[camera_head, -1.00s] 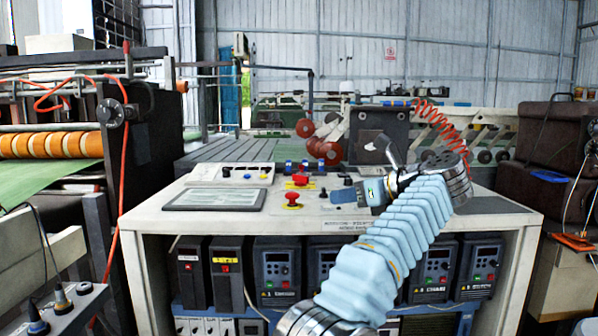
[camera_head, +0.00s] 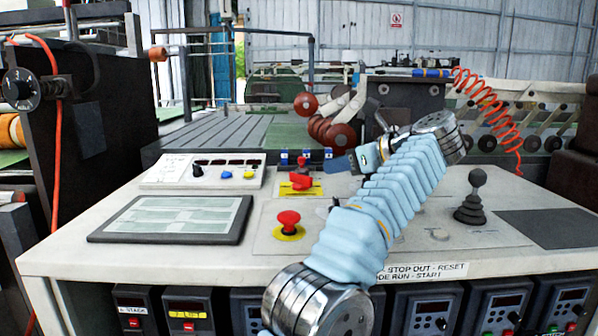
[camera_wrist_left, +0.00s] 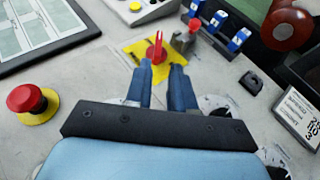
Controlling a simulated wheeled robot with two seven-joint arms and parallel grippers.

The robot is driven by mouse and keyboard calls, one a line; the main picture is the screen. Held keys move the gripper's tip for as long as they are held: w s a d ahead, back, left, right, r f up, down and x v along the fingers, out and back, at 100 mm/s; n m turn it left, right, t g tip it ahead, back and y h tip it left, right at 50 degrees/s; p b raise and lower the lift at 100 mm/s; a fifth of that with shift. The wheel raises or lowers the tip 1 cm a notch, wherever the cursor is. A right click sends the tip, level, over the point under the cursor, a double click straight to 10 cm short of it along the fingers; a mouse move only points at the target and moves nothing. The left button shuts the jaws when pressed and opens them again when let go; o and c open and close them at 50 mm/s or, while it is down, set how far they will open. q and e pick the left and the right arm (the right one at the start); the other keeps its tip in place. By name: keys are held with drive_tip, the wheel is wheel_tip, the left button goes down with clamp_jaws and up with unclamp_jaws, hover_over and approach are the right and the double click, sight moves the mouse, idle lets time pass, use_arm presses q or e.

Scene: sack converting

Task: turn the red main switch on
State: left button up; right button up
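The red main switch (camera_head: 300,181) is a red handle on a yellow plate, set in the console top. In the left wrist view its red handle (camera_wrist_left: 155,50) stands upright just beyond my left fingertips. My left gripper (camera_head: 338,166) is to the right of the switch in the head view, pointing left toward it. In the left wrist view the two blue fingers (camera_wrist_left: 161,66) are apart with an empty gap between them. I cannot tell whether a finger touches the handle. My right gripper is out of view.
A red mushroom button (camera_head: 289,219) on a yellow ring sits in front of the switch. A flat screen (camera_head: 172,219) lies to the left and a black joystick (camera_head: 474,200) stands to the right. A small grey box with a red button (camera_wrist_left: 185,38) and blue switches (camera_wrist_left: 238,40) are behind.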

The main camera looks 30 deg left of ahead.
sight(301, 181)
use_arm(q)
drive_tip(key=x, duration=1.2)
drive_tip(key=shift+a, duration=0.35)
clamp_jaws()
